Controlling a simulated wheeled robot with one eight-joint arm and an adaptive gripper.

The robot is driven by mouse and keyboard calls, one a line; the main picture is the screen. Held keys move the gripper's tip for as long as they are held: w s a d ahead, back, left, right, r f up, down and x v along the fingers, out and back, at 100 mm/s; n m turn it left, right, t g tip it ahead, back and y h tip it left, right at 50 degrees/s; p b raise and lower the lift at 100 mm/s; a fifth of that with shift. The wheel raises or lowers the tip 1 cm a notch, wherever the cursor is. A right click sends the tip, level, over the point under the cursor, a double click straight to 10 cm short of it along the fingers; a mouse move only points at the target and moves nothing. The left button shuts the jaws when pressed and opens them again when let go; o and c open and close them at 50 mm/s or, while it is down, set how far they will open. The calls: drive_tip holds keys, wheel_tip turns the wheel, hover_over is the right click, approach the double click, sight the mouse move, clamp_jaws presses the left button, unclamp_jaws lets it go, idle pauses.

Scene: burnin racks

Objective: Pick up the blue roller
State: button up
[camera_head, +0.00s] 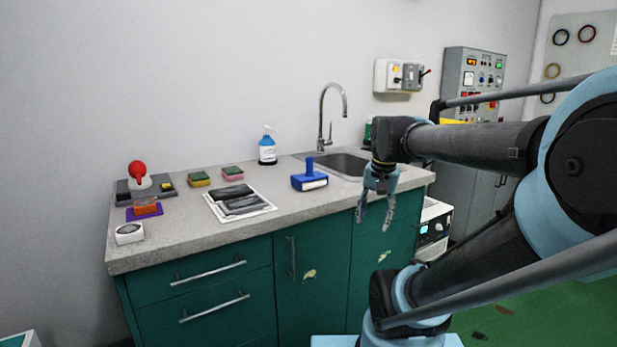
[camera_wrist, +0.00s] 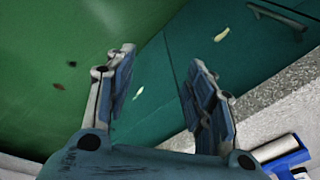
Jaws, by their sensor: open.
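The blue roller (camera_head: 309,180) stands on the grey countertop (camera_head: 180,230), left of the sink, with its blue handle pointing up and a white strip along its lower front. Part of it also shows at the lower right edge of the wrist view (camera_wrist: 284,152), beside my gripper and cut off by the frame. My gripper (camera_head: 376,218) hangs with its fingers pointing down in front of the counter, right of the roller and apart from it. In the wrist view my gripper (camera_wrist: 160,95) has its two fingers spread with nothing between them.
A sink (camera_head: 342,165) with a tall faucet (camera_head: 322,125) lies behind the roller. Green cabinets (camera_head: 310,270) are below.

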drive_tip(key=w+a+r+m, duration=0.3)
drive_tip(key=w+r+m, duration=0.1)
drive_tip(key=w+r, duration=0.25)
drive_tip(key=w+a+r+m, duration=0.35)
drive_tip(key=w+r, duration=0.25)
drive_tip(key=r, duration=0.2)
wheel_tip(320, 180, up, 9)
drive_tip(key=m+g+y, duration=0.1)
drive_tip(key=m, duration=0.7)
hover_over(310, 173)
drive_tip(key=w+d, duration=0.1)
drive_tip(key=d, duration=0.1)
drive_tip(key=f, duration=0.5)
drive_tip(key=a+f, duration=0.1)
drive_tip(key=f, duration=0.4)
drive_tip(key=a+f, duration=0.1)
drive_tip(key=f, duration=0.5)
drive_tip(key=shift+w+a, duration=0.1)
drive_tip(key=shift+w, duration=0.05)
clamp_jaws()
